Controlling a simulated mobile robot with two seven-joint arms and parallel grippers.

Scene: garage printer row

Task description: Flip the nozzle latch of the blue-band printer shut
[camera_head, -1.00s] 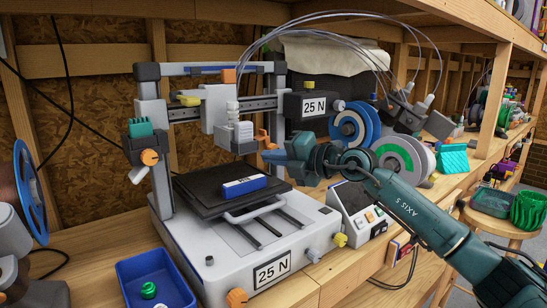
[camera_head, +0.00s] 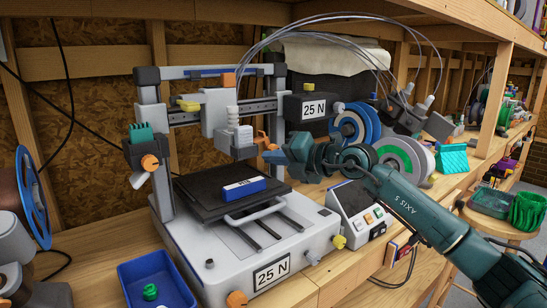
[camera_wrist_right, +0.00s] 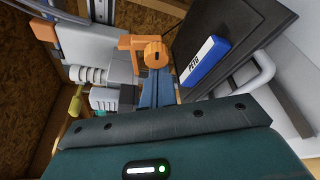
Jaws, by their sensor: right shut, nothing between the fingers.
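The blue-band printer (camera_head: 237,252) stands on the bench, with a blue strip on its top beam. Its pale print head (camera_head: 240,135) hangs above the dark bed. The orange nozzle latch (camera_head: 262,139) sticks out from the right side of the head; in the right wrist view the latch (camera_wrist_right: 130,43) shows a bracket and a round knob end. My right gripper (camera_head: 272,157) is shut and empty, its blue fingertips just right of and below the latch. In the right wrist view the fingertips (camera_wrist_right: 156,85) lie close to the knob; I cannot tell if they touch.
A blue-and-white labelled block (camera_head: 243,187) lies on the bed (camera_head: 205,193), below my fingers. A blue bin (camera_head: 157,286) stands front left. Filament spools (camera_head: 405,155) and a control box (camera_head: 356,212) stand right of the printer, near my right arm.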

